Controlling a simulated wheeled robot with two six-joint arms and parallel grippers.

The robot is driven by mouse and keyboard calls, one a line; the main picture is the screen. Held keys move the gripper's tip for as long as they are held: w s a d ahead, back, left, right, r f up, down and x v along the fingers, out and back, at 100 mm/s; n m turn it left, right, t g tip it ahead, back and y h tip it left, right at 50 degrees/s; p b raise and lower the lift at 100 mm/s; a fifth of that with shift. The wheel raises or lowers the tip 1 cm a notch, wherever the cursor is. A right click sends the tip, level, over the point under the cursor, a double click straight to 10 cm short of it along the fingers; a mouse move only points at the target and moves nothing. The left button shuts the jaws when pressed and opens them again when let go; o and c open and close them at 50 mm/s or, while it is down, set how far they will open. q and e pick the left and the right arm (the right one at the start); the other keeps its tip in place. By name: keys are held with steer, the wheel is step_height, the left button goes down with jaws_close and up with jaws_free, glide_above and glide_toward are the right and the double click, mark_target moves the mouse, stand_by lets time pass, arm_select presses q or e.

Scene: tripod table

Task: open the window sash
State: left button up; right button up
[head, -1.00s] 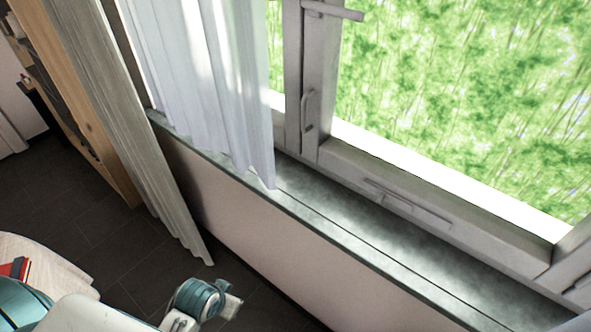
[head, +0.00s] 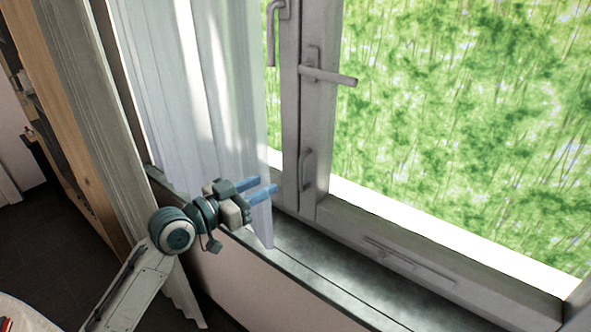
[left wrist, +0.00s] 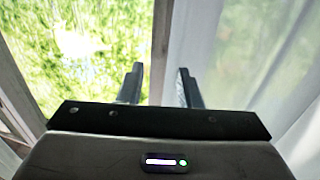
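The window sash (head: 400,228) has a grey frame around a large pane with green foliage outside. It looks shut. Its lever handle (head: 328,76) sticks out to the right, roughly level, on the sash's left upright. A small vertical pull (head: 306,170) sits lower on that upright. My left gripper (head: 268,190) is in front of the sheer curtain, left of and below the lever handle and apart from it. Its two blue fingers are parted with nothing between them. In the left wrist view the fingers (left wrist: 159,84) are also apart. My right gripper is not in view.
The sheer white curtain (head: 200,90) hangs left of the sash and fills the right of the left wrist view. A second handle (head: 271,32) points down on the neighbouring frame. The sill (head: 330,268) is bare. A grey curtain (head: 90,110) hangs further left.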

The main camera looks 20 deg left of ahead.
arm_select(q)
steer(key=p+x, duration=0.2)
steer(key=x, duration=0.8)
steer(key=shift+p, duration=0.3)
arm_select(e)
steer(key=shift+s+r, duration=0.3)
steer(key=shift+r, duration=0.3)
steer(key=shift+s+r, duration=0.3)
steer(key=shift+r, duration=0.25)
arm_select(q)
steer(key=shift+d, duration=0.15)
steer(key=shift+c, duration=0.4)
jaws_close()
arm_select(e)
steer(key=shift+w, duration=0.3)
